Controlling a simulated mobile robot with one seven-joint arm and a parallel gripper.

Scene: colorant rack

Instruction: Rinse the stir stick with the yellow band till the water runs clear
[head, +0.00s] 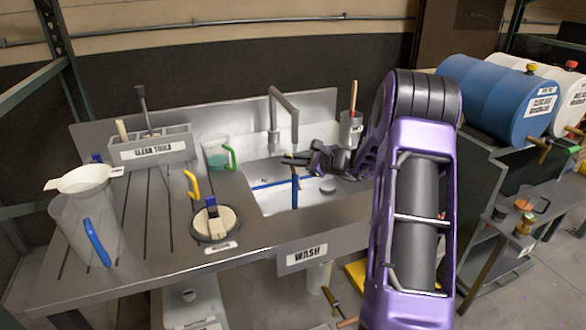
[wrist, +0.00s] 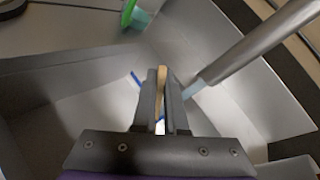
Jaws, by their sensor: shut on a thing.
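My gripper (head: 292,160) is over the sink (head: 262,200), near the faucet (head: 283,104). It is shut on a wooden stir stick (wrist: 161,84), which hangs roughly upright; its lower part looks blue in the head view (head: 295,192). No yellow band shows on it; the fingers hide part of it. In the wrist view the faucet spout (wrist: 245,48) comes in from the upper right. A pale blue piece at its end (wrist: 192,90) is beside the fingers; I cannot tell whether it is running water.
A grey holder (head: 351,128) with an orange-brown stick stands behind the sink. A blue line crosses the basin.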

